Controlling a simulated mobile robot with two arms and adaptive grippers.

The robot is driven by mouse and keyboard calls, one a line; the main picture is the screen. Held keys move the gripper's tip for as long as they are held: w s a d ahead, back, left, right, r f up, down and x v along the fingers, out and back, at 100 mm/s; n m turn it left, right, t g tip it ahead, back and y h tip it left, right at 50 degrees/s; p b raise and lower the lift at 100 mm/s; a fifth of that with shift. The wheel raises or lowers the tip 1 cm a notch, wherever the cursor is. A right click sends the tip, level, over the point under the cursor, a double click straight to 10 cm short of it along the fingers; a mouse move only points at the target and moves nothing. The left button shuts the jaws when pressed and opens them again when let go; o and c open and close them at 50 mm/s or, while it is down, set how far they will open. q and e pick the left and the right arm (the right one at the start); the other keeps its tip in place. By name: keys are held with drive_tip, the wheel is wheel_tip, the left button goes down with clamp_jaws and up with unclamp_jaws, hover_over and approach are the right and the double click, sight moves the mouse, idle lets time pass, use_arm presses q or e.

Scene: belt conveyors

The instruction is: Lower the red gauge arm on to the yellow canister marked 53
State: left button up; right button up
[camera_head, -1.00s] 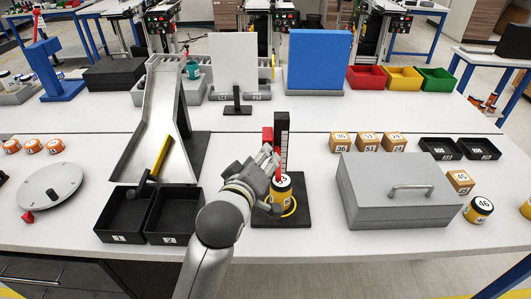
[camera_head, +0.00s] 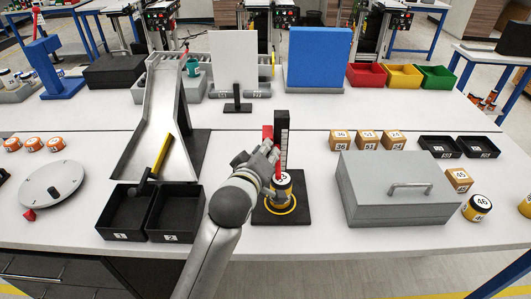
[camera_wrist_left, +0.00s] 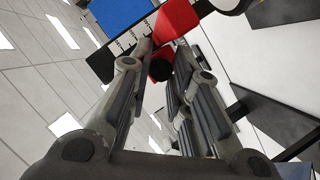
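The gauge has a dark upright post with a scale (camera_head: 281,135) on a black base (camera_head: 300,212). Its red block (camera_head: 267,133) is beside the upper post, and a bit of red shows just above the canister. The yellow canister marked 53 (camera_head: 282,192) stands upright on the base inside a yellow ring; my gripper partly hides its top and number. My left gripper (camera_head: 268,159) is at the post, just above and left of the canister. In the left wrist view its fingers (camera_wrist_left: 164,48) are apart, with red gauge parts (camera_wrist_left: 178,19) at and beyond the tips. The right gripper is not in view.
A grey lidded box (camera_head: 372,212) stands right of the gauge. Two black bins (camera_head: 173,232) and a metal chute (camera_head: 155,115) stand to the left. Small numbered boxes (camera_head: 367,139) sit behind the grey box. A white panel (camera_head: 233,63) stands farther back.

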use_arm(q)
clamp_jaws()
drive_tip(key=shift+f, duration=0.1)
wheel_tip(320, 180, down, 4)
drive_tip(key=shift+f+b, duration=0.15)
drive_tip(key=shift+b, duration=0.75)
drive_tip(key=o, duration=0.7)
unclamp_jaws()
drive_tip(key=shift+s, duration=0.1)
drive_tip(key=shift+o, duration=0.2)
